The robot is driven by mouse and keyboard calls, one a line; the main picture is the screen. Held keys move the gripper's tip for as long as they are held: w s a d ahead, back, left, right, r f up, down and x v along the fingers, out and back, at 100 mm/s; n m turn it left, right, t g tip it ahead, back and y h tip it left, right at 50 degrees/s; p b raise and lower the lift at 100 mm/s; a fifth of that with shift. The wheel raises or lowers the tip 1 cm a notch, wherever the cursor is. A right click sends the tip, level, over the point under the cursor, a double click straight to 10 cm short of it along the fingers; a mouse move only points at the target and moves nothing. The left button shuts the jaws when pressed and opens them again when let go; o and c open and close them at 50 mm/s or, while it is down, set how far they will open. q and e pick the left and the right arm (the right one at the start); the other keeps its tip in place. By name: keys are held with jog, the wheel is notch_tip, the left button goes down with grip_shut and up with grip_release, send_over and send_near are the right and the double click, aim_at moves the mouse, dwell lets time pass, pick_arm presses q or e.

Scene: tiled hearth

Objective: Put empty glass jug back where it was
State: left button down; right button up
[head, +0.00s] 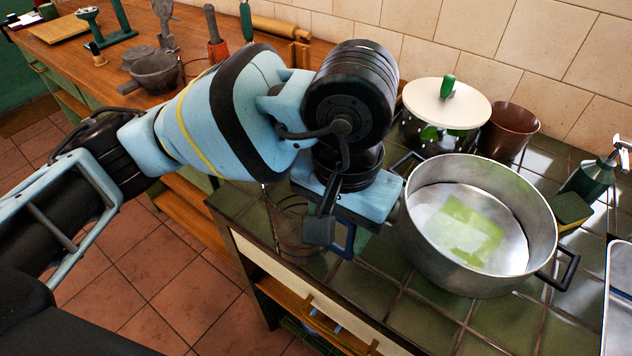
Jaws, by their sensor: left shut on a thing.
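The glass jug (293,232) is clear and hard to make out. It shows at the left edge of the green tiled counter, partly hidden behind my left gripper. My left gripper (330,232) is shut on the jug and points down, just left of the big metal pot. The jug looks empty, and it seems upright. I cannot tell whether its base touches the tiles. My right gripper is not in view.
A large metal pot (419,255) with some green inside stands right of the gripper. Behind it are a white-lidded pot (455,106) and a brown pot (510,132). A soap bottle (590,178) and sponge (571,211) are at right. A wooden worktop (120,62) holds utensils.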

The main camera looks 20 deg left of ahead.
pick_arm(q)
jog(key=w+a+f, duration=0.1)
jog(key=w, duration=0.2)
jog(key=w+a+f+p, duration=0.1)
jog(key=w+a+f, duration=0.1)
jog(key=w, duration=0.2)
jog(key=w+a+f, duration=0.1)
jog(key=w, duration=0.3)
jog(key=shift+w+a+f, duration=0.1)
jog(key=shift+a+f, duration=0.1)
jog(key=shift+a, duration=0.15)
jog(key=shift+f, duration=0.2)
jog(key=c, duration=1.1)
grip_release()
jog(key=shift+f, duration=0.1)
jog(key=shift+c, duration=0.2)
jog(key=o, duration=0.5)
jog(key=shift+c, duration=0.2)
